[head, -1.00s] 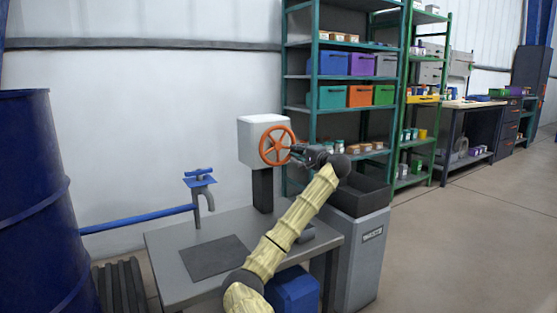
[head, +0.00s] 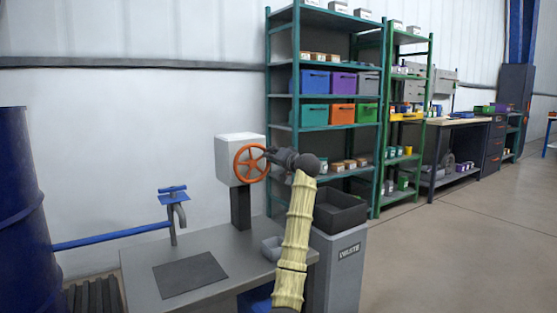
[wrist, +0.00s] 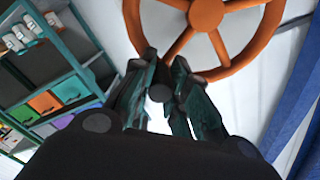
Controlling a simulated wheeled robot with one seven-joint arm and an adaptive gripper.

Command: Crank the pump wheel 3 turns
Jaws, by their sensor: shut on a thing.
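The orange spoked pump wheel (head: 251,163) is on the right side of the front of a white pump box (head: 226,151), which stands on a dark post. My gripper (head: 269,153) is at the wheel's upper right in the head view. In the wrist view, the orange wheel (wrist: 206,12) fills the top, and my gripper's dark fingers (wrist: 160,95) are closed around a dark round handle knob (wrist: 160,92) at the rim. The fingers hide part of the knob.
A grey table (head: 226,266) bears a dark mat (head: 190,275) and a small grey tray (head: 272,246). A blue tap (head: 173,193) is to the left. A grey waste bin (head: 347,262) and a teal shelf (head: 380,130) stand to the right, close to my arm.

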